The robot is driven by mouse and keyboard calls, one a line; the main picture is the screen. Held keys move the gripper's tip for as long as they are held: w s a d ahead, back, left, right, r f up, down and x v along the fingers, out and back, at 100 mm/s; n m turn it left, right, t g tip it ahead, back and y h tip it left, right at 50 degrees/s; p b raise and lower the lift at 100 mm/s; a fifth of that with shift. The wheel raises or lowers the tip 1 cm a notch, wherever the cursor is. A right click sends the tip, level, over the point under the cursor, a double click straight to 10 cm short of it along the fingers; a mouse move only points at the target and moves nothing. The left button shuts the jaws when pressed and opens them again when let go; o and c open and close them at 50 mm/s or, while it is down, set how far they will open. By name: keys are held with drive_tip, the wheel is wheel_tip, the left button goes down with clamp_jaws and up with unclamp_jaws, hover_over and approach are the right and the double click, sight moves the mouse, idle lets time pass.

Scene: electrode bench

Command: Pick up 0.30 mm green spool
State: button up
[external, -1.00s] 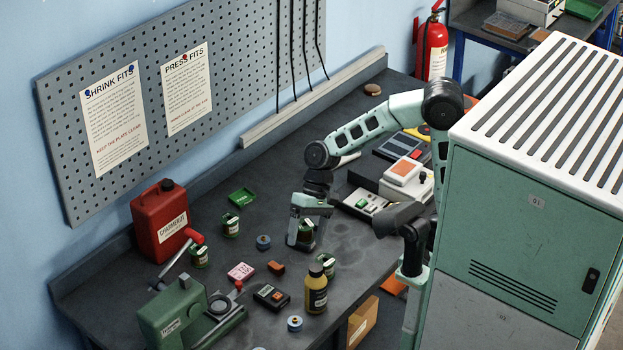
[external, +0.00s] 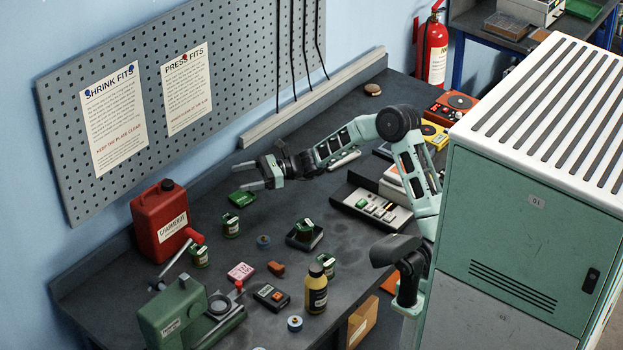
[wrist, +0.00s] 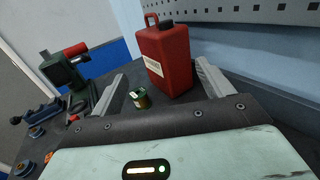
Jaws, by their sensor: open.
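Several small spools with green tops stand on the bench: one (external: 231,226) right of the red can, one (external: 199,257) in front of the can, one (external: 305,229) on a dark square base, and one (external: 327,264) behind the yellow bottle. Their size markings are too small to read, so I cannot tell which is 0.30 mm. My gripper (external: 242,177) is open and empty, raised above the back of the bench, apart from all spools. In the wrist view, one spool (wrist: 140,99) shows between the open fingers, lower than their tips.
The red can (external: 160,222) stands at the back left; it also shows behind the spool in the wrist view (wrist: 168,62). A green press (external: 180,315), yellow bottle (external: 316,290) and small boxes crowd the front.

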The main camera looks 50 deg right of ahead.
approach(224, 219)
drive_tip(key=shift+x, duration=1.15)
drive_tip(key=shift+w+a+f, duration=0.1)
drive_tip(key=shift+a+f, duration=0.05)
drive_tip(key=shift+f, duration=0.1)
drive_tip(key=shift+w+a, duration=0.2)
drive_tip(key=shift+a, duration=0.1)
drive_tip(key=shift+p+x, duration=0.65)
drive_tip(key=shift+x, duration=2.55)
drive_tip(key=shift+a+r, duration=0.1)
drive_tip(key=shift+r, duration=0.05)
drive_tip(key=c, duration=1.5)
